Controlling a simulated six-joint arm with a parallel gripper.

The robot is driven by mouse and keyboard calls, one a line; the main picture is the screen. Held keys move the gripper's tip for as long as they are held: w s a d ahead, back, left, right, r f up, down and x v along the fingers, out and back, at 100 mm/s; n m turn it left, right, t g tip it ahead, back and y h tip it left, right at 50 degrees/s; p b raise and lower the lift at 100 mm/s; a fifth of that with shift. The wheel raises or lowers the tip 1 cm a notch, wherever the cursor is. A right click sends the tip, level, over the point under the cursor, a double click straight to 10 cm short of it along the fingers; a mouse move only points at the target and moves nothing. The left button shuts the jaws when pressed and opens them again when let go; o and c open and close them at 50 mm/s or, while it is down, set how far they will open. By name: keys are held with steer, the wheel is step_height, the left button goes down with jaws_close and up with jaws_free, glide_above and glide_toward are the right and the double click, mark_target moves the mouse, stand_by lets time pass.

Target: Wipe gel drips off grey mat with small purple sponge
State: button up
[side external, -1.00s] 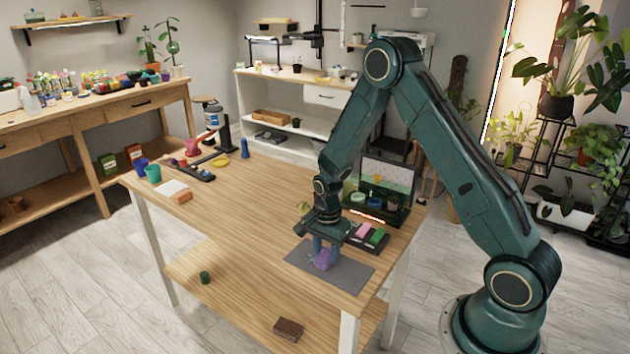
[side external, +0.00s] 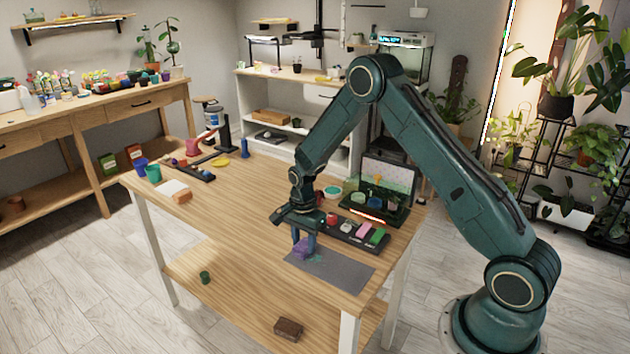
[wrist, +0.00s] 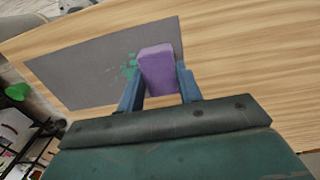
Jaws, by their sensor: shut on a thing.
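The grey mat (side external: 345,269) lies flat near the front right edge of the wooden table, and it also fills the upper left of the wrist view (wrist: 85,65). My gripper (side external: 304,243) is shut on the small purple sponge (wrist: 158,70), with a blue finger on each side of it. The sponge (side external: 303,250) is low over the mat's left end; whether it touches the mat I cannot tell. Green gel drips (wrist: 130,68) show on the mat right beside the sponge in the wrist view. Part of the sponge is hidden by the fingers in the side view.
A dark tray (side external: 350,232) with pink and green blocks stands just behind the mat. A green-framed case (side external: 385,190) stands behind that. A white pad (side external: 173,188), cups and a dark tray are at the table's far left. The table's middle is clear.

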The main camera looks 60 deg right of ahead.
steer(key=shift+s+r, duration=0.1)
steer(key=shift+r, duration=3.95)
steer(key=shift+f, duration=0.15)
